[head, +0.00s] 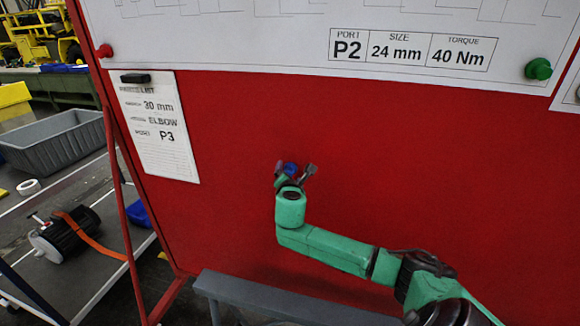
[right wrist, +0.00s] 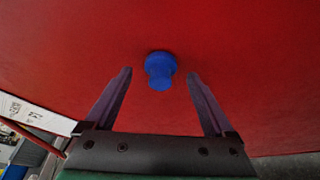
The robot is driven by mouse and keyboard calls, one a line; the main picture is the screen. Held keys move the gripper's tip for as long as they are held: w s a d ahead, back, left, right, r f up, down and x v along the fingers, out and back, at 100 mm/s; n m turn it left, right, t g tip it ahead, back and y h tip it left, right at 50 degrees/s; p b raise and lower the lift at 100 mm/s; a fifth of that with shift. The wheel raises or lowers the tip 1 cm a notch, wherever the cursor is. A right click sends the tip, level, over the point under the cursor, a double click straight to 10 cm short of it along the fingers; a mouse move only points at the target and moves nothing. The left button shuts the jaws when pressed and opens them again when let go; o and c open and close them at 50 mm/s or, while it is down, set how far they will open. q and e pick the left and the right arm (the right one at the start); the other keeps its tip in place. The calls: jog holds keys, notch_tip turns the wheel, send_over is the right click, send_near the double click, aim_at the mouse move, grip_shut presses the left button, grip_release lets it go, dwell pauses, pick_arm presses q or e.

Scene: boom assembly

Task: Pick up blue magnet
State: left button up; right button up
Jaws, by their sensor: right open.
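The blue magnet (head: 291,168) is on the red board (head: 400,150), low and near the middle in the head view. In the right wrist view the blue magnet (right wrist: 160,70) shows whole, a round knobbed piece against the red surface. My right gripper (head: 296,172) is in front of the board at the magnet. In the right wrist view the right gripper (right wrist: 158,80) is open, with one finger on each side of the magnet and visible gaps to both. Nothing is between its fingers but the view of the magnet. My left gripper is not in view.
A green magnet (head: 538,69) and a red magnet (head: 104,51) hold a large drawing at the top. A parts list (head: 158,140) hangs at left under a black magnet (head: 135,78). A grey rail (head: 290,300) runs below the board. A grey bin (head: 60,140) stands at left.

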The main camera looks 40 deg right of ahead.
jog(key=shift+x, duration=0.75)
jog(key=shift+a, duration=0.15)
grip_shut()
